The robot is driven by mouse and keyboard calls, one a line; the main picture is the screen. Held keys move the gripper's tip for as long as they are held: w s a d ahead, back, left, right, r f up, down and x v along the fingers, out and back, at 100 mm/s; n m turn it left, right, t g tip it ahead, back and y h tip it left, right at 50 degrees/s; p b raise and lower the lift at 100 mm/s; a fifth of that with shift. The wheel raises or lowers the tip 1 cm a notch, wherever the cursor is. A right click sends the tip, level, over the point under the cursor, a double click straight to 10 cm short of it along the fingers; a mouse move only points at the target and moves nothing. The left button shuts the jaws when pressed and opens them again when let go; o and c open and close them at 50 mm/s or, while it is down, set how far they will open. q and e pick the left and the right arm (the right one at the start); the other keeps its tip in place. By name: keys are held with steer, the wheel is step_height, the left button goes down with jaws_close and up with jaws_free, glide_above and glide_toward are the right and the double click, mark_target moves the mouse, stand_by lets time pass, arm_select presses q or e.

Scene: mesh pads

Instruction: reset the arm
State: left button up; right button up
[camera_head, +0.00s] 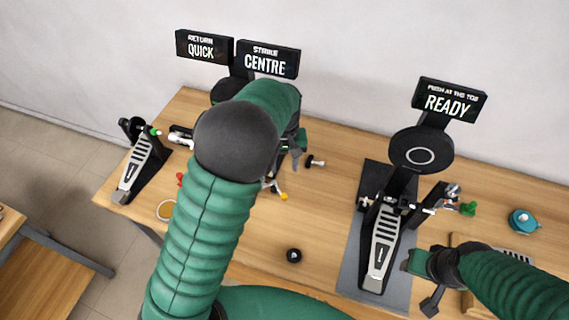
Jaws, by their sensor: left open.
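My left arm rises through the middle of the view and bends over the table. Its dark elbow hides part of the left pedal station. My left gripper (285,168) is beyond the bend, above the table, partly hidden by the arm. It is open, and I see nothing held in it. My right gripper (428,281) comes in from the right, low beside the right pedal (382,246).
A wall stands behind.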

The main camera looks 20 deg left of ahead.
arm_select(q)
steer(key=s+f+m+t+b, duration=0.1)
steer(key=s+f+b, duration=0.3)
steer(key=s, duration=0.4)
steer(key=s+f+m+t+b, duration=0.1)
steer(key=s+f+m+b, duration=0.2)
steer(key=s, duration=0.5)
steer(key=shift+d+f+m+t+b, duration=0.25)
steer(key=shift+f+m+t+b, duration=0.1)
steer(key=shift+m+b, duration=0.5)
steer(key=shift+s+r, duration=0.1)
steer(key=shift+s, duration=0.1)
stand_by(1.3)
